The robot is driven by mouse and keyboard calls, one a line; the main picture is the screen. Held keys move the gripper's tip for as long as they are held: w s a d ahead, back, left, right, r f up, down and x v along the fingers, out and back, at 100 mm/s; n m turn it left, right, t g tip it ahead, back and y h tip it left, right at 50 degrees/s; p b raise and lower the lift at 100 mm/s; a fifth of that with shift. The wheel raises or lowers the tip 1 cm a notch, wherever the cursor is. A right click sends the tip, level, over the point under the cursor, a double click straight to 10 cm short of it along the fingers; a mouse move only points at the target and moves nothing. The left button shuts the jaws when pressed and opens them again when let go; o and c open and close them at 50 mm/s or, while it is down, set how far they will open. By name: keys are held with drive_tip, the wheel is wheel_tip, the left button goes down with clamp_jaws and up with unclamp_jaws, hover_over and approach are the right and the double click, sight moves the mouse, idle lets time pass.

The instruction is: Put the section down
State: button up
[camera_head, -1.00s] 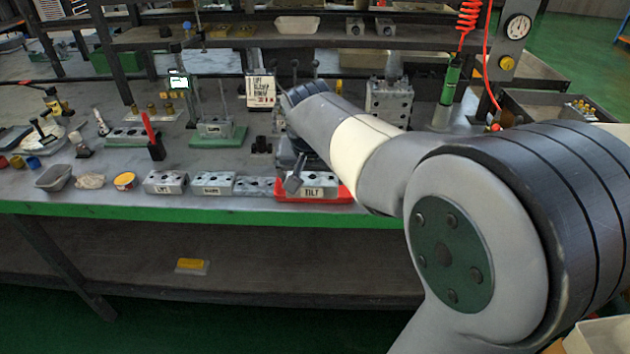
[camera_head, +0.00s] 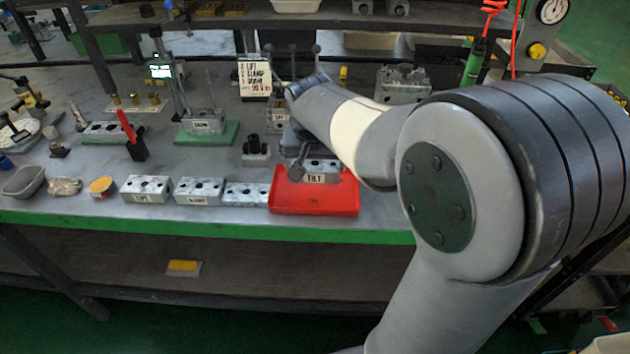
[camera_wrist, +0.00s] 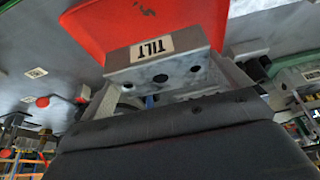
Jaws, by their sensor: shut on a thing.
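The grey metal section labelled TILT (camera_head: 316,174) is at the back of the red tray (camera_head: 315,203). In the wrist view the TILT section (camera_wrist: 165,72) sits between the two fingers of my gripper (camera_wrist: 170,82), with the red tray (camera_wrist: 110,25) beyond it. My gripper is shut on the section. In the head view the gripper (camera_head: 298,165) is partly hidden by my arm. I cannot tell whether the section's underside touches anything.
Blocks labelled LIFT (camera_head: 147,189) and another label (camera_head: 199,191), plus an unmarked block (camera_head: 247,195), stand in a row left of the tray. A block on a green plate (camera_head: 207,128) and a sign card (camera_head: 254,77) stand behind. The tray's front is bare.

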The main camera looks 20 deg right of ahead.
sight(315, 179)
drive_tip(key=shift+f+b, duration=0.4)
drive_tip(key=shift+f, duration=2.3)
drive_tip(key=shift+f, duration=0.2)
drive_tip(key=o, duration=0.9)
drive_tip(key=shift+r, duration=0.1)
drive_tip(key=shift+r, duration=0.3)
drive_tip(key=p+v, duration=0.1)
drive_tip(key=v, duration=1)
drive_tip(key=shift+s+r+p, duration=0.2)
drive_tip(key=shift+s+p, duration=0.05)
drive_tip(key=shift+p, duration=0.15)
drive_tip(key=shift+a, duration=0.1)
